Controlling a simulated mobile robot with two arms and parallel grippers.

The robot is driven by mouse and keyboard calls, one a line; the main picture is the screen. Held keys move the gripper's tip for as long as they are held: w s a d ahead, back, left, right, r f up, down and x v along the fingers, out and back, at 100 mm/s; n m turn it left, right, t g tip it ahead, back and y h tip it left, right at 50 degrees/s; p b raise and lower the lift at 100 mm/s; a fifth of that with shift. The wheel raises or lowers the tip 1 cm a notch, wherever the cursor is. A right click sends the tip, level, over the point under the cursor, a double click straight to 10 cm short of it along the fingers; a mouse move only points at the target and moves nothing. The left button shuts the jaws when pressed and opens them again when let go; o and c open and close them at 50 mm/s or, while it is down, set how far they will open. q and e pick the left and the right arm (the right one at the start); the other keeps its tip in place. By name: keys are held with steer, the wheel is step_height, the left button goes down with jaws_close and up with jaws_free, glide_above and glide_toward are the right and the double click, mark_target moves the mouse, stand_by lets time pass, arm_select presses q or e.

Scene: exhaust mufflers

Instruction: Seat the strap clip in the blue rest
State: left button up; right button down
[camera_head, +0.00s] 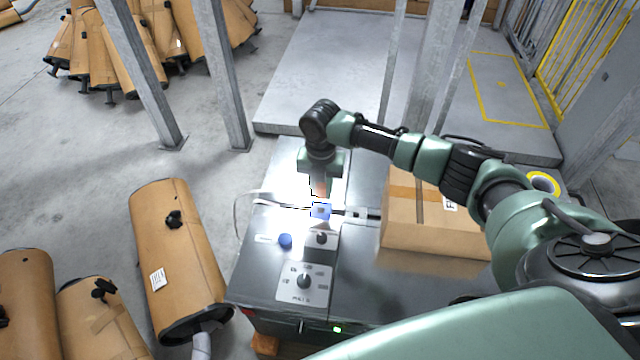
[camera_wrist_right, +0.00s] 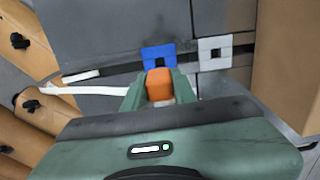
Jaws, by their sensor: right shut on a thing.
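The blue rest (camera_head: 320,212) is a small blue block with a dark notch on top of the grey machine. It also shows in the right wrist view (camera_wrist_right: 152,53), just beyond my fingertips. My right gripper (camera_head: 318,196) points down at the rest and is shut on the orange strap clip (camera_wrist_right: 159,84). The clip sits between the green fingers, on the near side of the rest and overlapping its edge in the wrist view. I cannot tell whether clip and rest touch. The clip is mostly hidden by the fingers in the head view. My left gripper is not in view.
A white strap (camera_wrist_right: 88,90) runs off to the left. A pale grey notched block (camera_wrist_right: 214,53) stands right of the rest. A cardboard box (camera_head: 425,235) sits on the machine at right. A blue button (camera_head: 285,240) and a dial (camera_head: 303,282) are nearby.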

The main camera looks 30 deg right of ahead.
steer(key=shift+f+b, duration=2.85)
steer(key=shift+p, duration=0.85)
steer(key=shift+f, duration=0.45)
stand_by(0.3)
steer(key=c, duration=1.1)
jaws_free()
steer(key=shift+o, duration=0.2)
steer(key=shift+r+b, duration=0.35)
steer(key=shift+r, duration=3.6)
